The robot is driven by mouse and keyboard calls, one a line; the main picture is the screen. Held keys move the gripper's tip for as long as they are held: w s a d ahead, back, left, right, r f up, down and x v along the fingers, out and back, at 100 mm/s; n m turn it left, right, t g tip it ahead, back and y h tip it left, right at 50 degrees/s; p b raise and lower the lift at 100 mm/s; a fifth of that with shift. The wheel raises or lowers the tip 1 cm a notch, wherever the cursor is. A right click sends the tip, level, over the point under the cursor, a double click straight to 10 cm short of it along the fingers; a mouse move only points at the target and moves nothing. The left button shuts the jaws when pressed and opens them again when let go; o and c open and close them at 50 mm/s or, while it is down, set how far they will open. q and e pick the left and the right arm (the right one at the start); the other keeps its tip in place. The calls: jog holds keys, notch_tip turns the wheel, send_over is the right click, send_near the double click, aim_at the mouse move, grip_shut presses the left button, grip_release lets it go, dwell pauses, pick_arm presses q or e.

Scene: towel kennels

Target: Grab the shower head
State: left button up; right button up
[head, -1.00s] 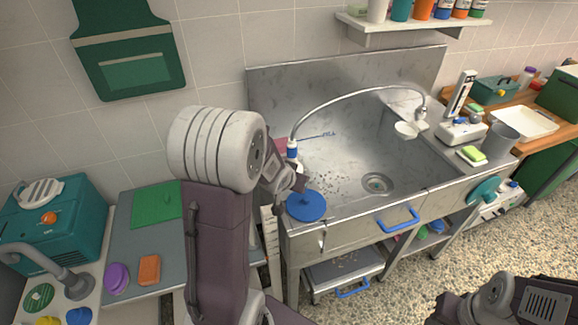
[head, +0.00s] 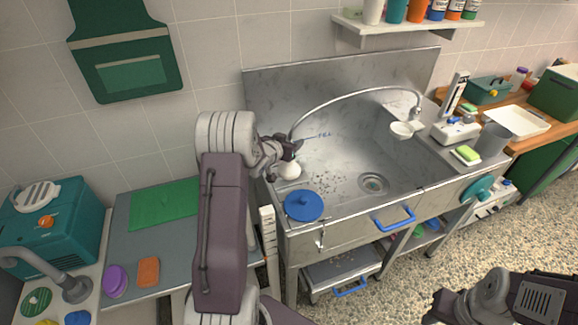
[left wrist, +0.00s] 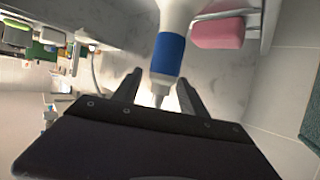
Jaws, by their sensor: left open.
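The shower head shows as a rounded white end (head: 290,170) at the left inner side of the steel sink, just below my left gripper (head: 292,146). In the left wrist view its blue band (left wrist: 168,54) and narrow grey tip lie in line with the gap between the two open fingers (left wrist: 160,92). The fingers sit to either side of the tip, and I see no clear contact. The gripper hides the blue part in the head view. A grey hose (head: 350,96) arches over the sink. My right gripper (head: 440,306) is at the lower right, far from the sink.
A pink block (left wrist: 218,32) is close beside the shower head. A blue round disc (head: 304,205) lies at the sink's front left corner. A white dish (head: 401,130) is at the right side. The sink basin (head: 340,170) is mostly clear.

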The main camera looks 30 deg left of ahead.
pick_arm(q)
jog(key=shift+x, duration=1.1)
jog(key=shift+s+r, duration=0.1)
jog(key=shift+s, duration=0.05)
jog(key=c, duration=0.4)
grip_shut()
